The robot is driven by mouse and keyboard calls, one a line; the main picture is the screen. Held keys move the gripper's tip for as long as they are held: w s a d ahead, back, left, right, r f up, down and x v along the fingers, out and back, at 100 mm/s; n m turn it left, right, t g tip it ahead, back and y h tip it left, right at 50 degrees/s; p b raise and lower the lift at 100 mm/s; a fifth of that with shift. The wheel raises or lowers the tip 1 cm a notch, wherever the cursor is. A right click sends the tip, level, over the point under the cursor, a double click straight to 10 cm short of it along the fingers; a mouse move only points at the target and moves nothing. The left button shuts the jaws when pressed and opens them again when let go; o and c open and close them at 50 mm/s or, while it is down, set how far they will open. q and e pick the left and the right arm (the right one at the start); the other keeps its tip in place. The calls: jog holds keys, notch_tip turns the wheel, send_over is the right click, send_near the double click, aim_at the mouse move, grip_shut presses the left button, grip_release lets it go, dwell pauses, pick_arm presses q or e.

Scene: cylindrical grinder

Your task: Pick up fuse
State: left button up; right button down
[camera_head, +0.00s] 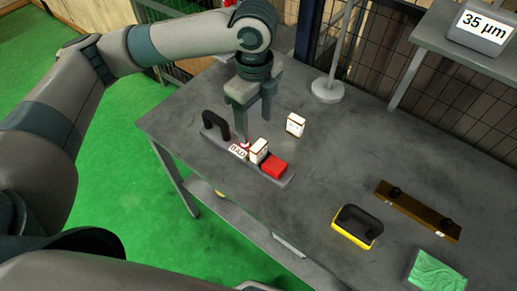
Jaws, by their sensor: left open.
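A small white block (296,124), which looks like a fuse, stands alone on the grey table. A second white block (259,150) sits in a dark grey holder (284,179), between a "BAD" label (238,151) and a red block (274,167). The holder has a black handle (214,126) at its left end. My left gripper (253,124) points down over the holder, open and with nothing seen between its fingers. It is left of the lone white block and apart from it. Whether a fingertip touches the holder cannot be told. My right gripper is not in view.
A lamp-like stand (327,91) rises behind the lone block. A yellow-and-black object (356,227), a brown bar with black knobs (416,210) and a green block (435,272) lie to the right. A raised shelf holds a "35 µm" display (480,28). The table's middle is clear.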

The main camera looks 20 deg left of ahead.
pick_arm(q)
send_over(259, 145)
jog(key=f, duration=0.3)
jog(key=f+p, duration=0.1)
jog(key=shift+s+a+f, duration=0.3)
jog(key=shift+s, duration=0.05)
jog(key=shift+f, duration=0.25)
jog(key=shift+f, duration=0.1)
jog(key=shift+w+f, duration=0.1)
jog(key=shift+f, duration=0.15)
jog(key=f, duration=0.1)
jog(key=f+p, duration=0.2)
jog(key=f, duration=0.1)
jog(key=shift+w+d, duration=0.25)
jog(key=shift+f, duration=0.25)
